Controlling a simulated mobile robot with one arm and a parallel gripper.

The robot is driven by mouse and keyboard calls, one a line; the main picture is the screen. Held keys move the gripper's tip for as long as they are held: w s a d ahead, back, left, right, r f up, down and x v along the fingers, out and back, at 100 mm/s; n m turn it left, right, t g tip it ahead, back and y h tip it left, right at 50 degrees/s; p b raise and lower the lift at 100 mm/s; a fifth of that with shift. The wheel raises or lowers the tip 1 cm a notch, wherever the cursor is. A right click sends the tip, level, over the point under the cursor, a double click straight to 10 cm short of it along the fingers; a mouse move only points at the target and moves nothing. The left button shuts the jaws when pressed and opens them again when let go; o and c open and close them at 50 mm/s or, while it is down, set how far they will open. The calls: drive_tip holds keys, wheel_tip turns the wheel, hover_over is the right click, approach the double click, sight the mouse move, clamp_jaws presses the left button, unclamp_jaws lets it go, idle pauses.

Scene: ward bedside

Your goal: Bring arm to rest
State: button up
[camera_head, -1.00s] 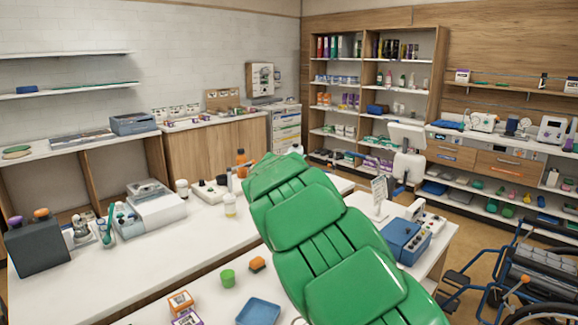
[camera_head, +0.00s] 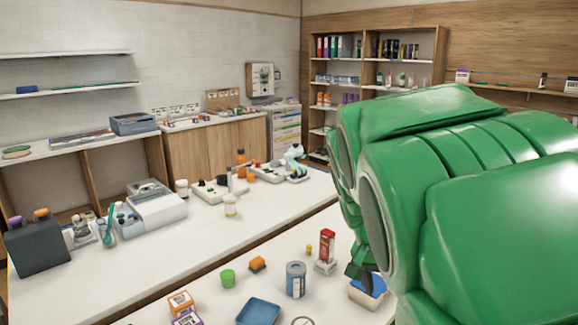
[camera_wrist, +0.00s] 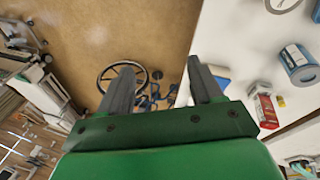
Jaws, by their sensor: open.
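My arm is green and fills the right side of the head view. My gripper shows in the wrist view (camera_wrist: 160,68) as two dark fingers spread apart with nothing between them. Past the fingers are the brown floor, a wheelchair wheel (camera_wrist: 110,76) and the table edge. In the head view only a dark part of my gripper (camera_head: 357,273) shows at the arm's lower left, near the blue and white box (camera_head: 368,290); most of it is hidden behind the arm.
The near white table (camera_head: 225,302) holds a grey-blue can (camera_head: 295,279), a red box (camera_head: 327,245), a green cup (camera_head: 228,278) and a blue tray (camera_head: 258,312). A long white counter (camera_head: 130,270) behind carries bottles and devices. Shelves (camera_head: 375,65) stand at the back. My arm hides the right side.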

drive_tip(key=s+a+n+y, duration=0.1)
drive_tip(key=s+a+y, duration=0.25)
drive_tip(key=s, duration=0.35)
drive_tip(key=s+a+n+y, duration=0.2)
drive_tip(key=s+a, duration=0.3)
drive_tip(key=s, duration=0.2)
drive_tip(key=s+d+f+n+g+h, duration=0.1)
drive_tip(key=s+d+f+n+h, duration=0.1)
drive_tip(key=s, duration=0.9)
drive_tip(key=shift+s+d+f+n, duration=0.3)
drive_tip(key=shift+s+d+f, duration=0.15)
drive_tip(key=shift+d, duration=0.25)
